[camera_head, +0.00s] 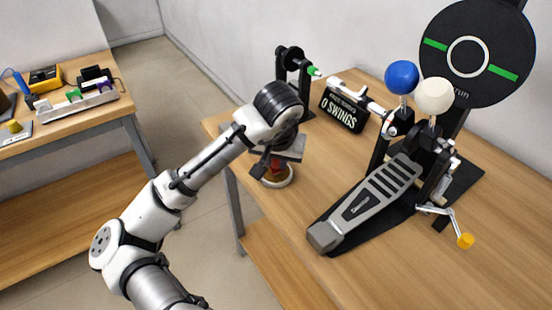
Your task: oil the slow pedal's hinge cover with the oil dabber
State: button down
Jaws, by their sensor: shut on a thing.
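A drum-style pedal (375,193) stands on the wooden table, with a long grey slotted footboard and blue and white ball beaters at its far end. A grey block at the footboard's near heel end looks like the hinge cover (323,236). My gripper (276,160) points down at the table's left side, left of the pedal and apart from it. It is shut on a red piece, apparently the oil dabber (277,166), mostly hidden by the fingers. Directly below is a small round pale-rimmed dish (289,181) with a brownish inside. I cannot tell whether the dabber touches it.
A black "0 SWINGS" counter (343,109) and a black stand with a green-tipped rod (293,62) are behind. A large black disc (472,88) rises at the back right. A yellow-ended crank (465,240) sticks out right. Another bench (60,120) holds tools at left.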

dwell(0.3)
notch_tip(320, 180, up, 7)
jog(key=p, duration=0.6)
jog(key=shift+p, duration=0.3)
jog(key=shift+f, duration=0.1)
dwell(0.5)
